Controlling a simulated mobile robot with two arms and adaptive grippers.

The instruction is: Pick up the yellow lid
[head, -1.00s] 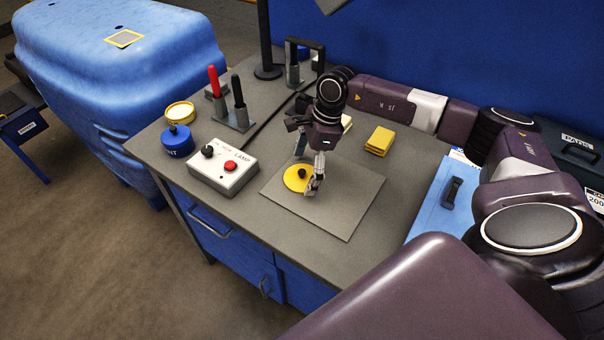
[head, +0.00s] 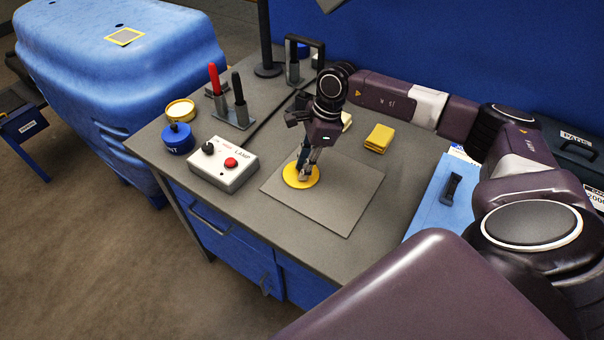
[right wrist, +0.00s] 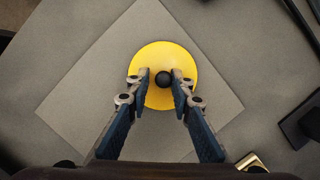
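The yellow lid (head: 312,181), a flat round disc, lies on a grey square plate (head: 345,205) on the workbench. In the right wrist view the lid (right wrist: 163,53) has a black round knob (right wrist: 163,78) at its middle. My right gripper (head: 302,177) points down over the lid; in the head view its fingers hide the knob. In the right wrist view my right gripper (right wrist: 162,77) is partly closed, one finger on each side of the knob. A small gap shows at the left finger, so it is still open. My left gripper is not in view.
A white control box (head: 222,165) with a red button, a blue pot (head: 177,140) and a yellow-rimmed tin (head: 180,111) stand to the left. Red and black handles (head: 232,108) rise behind them. Yellow blocks (head: 379,138) and a blue case (head: 440,190) lie to the right.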

